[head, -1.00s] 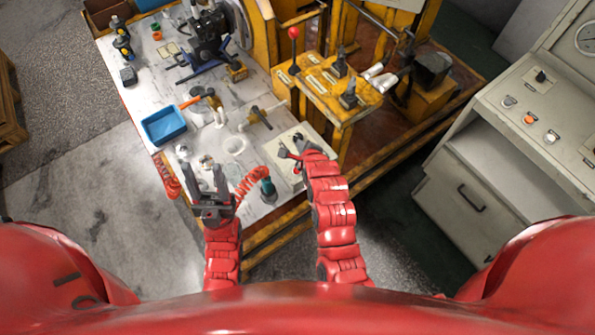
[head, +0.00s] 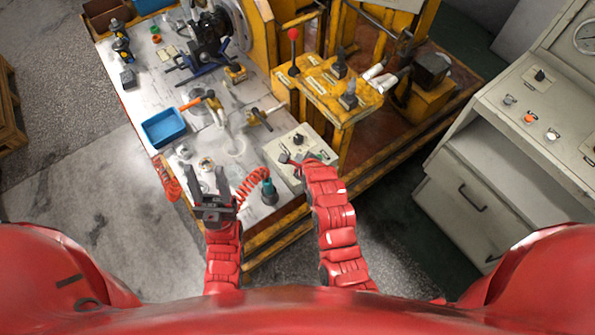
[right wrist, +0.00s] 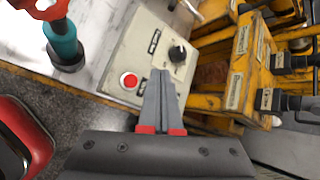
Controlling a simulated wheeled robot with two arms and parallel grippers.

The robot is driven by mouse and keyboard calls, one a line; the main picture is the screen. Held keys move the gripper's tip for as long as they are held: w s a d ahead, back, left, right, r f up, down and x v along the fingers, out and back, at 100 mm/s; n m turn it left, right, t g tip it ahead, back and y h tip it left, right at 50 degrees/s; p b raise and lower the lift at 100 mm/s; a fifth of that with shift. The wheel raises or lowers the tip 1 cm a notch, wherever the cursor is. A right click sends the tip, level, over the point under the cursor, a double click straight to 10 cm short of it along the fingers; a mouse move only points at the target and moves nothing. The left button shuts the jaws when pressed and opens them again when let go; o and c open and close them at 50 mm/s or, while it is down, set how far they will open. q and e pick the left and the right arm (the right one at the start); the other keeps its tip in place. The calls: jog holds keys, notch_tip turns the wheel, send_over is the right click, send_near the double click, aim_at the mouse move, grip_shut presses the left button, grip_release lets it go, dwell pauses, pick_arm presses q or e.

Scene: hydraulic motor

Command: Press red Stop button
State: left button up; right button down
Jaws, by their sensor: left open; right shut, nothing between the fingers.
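The red Stop button (right wrist: 130,80) shows in the right wrist view, on a pale control box (right wrist: 150,32) with a black knob (right wrist: 177,53). The box (head: 272,149) also shows in the head view, where my right arm hides the red button or leaves it too small to tell. My right gripper (right wrist: 165,75) is shut and empty, its tips over the box, right of the red button and below the knob. In the head view my right gripper (head: 290,160) is at the box. My left gripper (head: 207,180) is open and empty over the bench's front part.
A teal tool with a red coiled hose (head: 268,190) stands on the bench left of the box. A blue tray (head: 163,127) sits further left. A yellow frame with levers (head: 335,90) rises right behind the box. A grey console (head: 540,110) stands at far right.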

notch_tip(320, 180, down, 6)
jog(key=b, duration=0.2)
jog(key=shift+b, duration=0.35)
dwell(0.8)
dwell(0.9)
jog(key=shift+f+b, duration=0.4)
jog(key=shift+b, duration=0.05)
jog(key=shift+f+b, duration=0.35)
dwell(0.5)
jog(key=shift+r, duration=0.8)
jog(key=shift+r+p, duration=0.1)
jog(key=shift+p, duration=0.2)
